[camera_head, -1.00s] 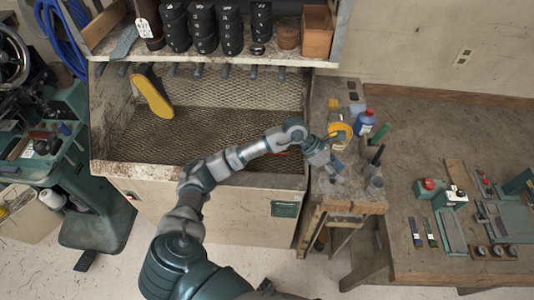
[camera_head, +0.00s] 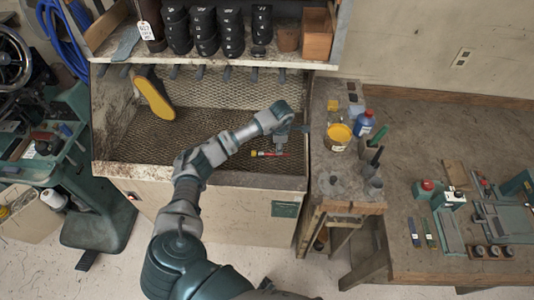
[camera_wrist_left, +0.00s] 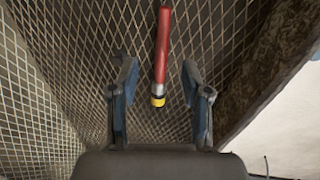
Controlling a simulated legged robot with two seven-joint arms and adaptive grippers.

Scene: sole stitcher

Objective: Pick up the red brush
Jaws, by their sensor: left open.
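The red brush (camera_head: 268,154) lies on the mesh floor of the bin, near its right side, below my left gripper (camera_head: 281,140). In the left wrist view the red brush (camera_wrist_left: 162,48) has a long red handle, a silver band and a yellow end. My left gripper (camera_wrist_left: 160,92) is open there. Its two fingers stand on either side of the brush's yellow end, and no contact shows. How far the brush lies beyond the fingertips is hard to tell. My right gripper is not in view.
The bin's mesh (camera_head: 215,100) is mostly bare, with a yellow sole (camera_head: 155,97) at its back left. A shelf (camera_head: 215,60) with black cups overhangs it. A bench (camera_head: 345,190) with a yellow pot (camera_head: 338,137) and bottles stands on the right.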

